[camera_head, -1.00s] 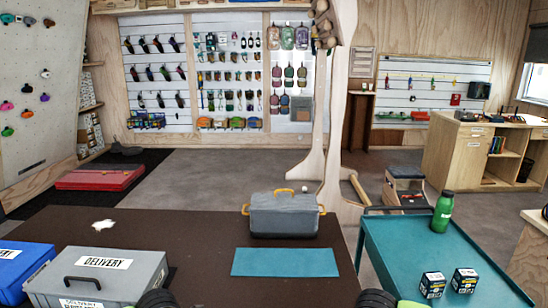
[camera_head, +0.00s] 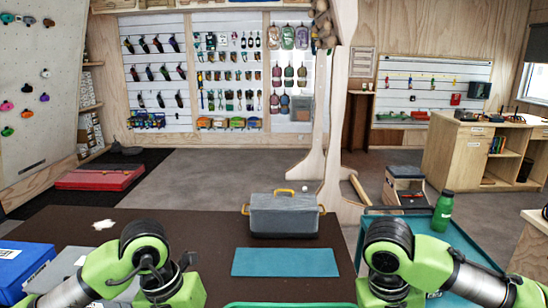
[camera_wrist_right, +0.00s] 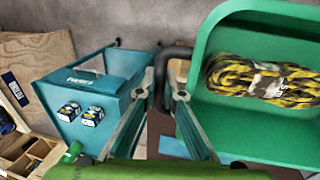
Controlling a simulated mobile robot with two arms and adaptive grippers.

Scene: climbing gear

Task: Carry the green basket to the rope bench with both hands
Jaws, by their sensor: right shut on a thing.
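The green basket (camera_wrist_right: 265,130) fills the right of the right wrist view, with a yellow and black rope coil (camera_wrist_right: 265,82) inside. A green strip of its rim (camera_head: 290,304) shows at the bottom edge of the head view. My right gripper (camera_wrist_right: 165,88) is shut on the basket's dark handle (camera_wrist_right: 178,54). My left arm shows in the head view, but its gripper is below the frame. A dark brown bench (camera_head: 225,222) stands ahead with a teal mat (camera_head: 285,262) on it. I cannot tell if it is the rope bench.
A grey box with yellow handles (camera_head: 284,214) stands behind the mat. Grey and blue delivery boxes (camera_head: 22,268) are at the left. A teal cart (camera_head: 470,262) with a green bottle (camera_head: 442,212) stands at the right.

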